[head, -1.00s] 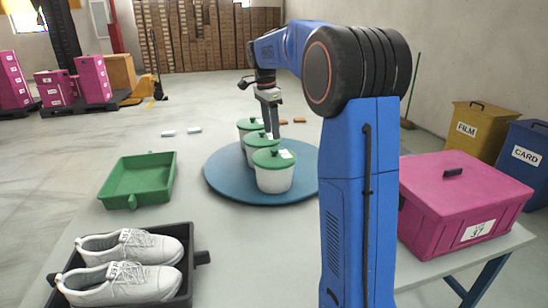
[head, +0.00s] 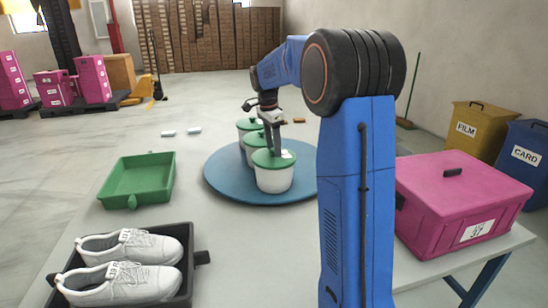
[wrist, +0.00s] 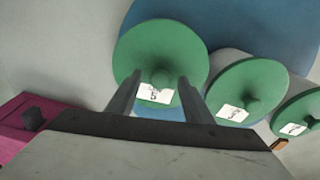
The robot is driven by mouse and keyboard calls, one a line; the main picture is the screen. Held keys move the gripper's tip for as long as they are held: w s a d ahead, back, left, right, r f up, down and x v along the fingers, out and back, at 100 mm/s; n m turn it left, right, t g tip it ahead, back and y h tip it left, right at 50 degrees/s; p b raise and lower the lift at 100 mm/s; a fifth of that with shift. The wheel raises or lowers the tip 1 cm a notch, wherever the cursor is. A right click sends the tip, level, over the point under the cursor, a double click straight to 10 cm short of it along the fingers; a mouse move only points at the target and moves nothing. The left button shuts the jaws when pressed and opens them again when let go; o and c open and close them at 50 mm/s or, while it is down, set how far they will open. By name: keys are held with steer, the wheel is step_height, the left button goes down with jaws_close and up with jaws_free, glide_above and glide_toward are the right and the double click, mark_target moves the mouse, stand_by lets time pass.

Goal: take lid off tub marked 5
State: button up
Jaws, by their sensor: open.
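The tub marked 5 (head: 274,181) is white with a green lid (head: 265,160), and stands nearest on the blue round turntable (head: 222,182). In the wrist view its lid (wrist: 190,50) has a round green knob (wrist: 161,77) and a white label that reads 5 (wrist: 153,94). My gripper (head: 273,152) points down at this lid. In the wrist view my gripper (wrist: 158,82) is open, with one finger on each side of the knob. I cannot tell whether the fingers touch the lid. The lid is on the tub.
Two more green-lidded tubs, the middle one (head: 252,156) and the far one (head: 242,130), stand close behind. A green tray (head: 137,185) and a dark tray with white shoes (head: 125,268) are at left. A pink lidded box (head: 462,205) is at right.

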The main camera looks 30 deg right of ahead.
steer(key=c, duration=1.1)
steer(key=shift+r, duration=0.15)
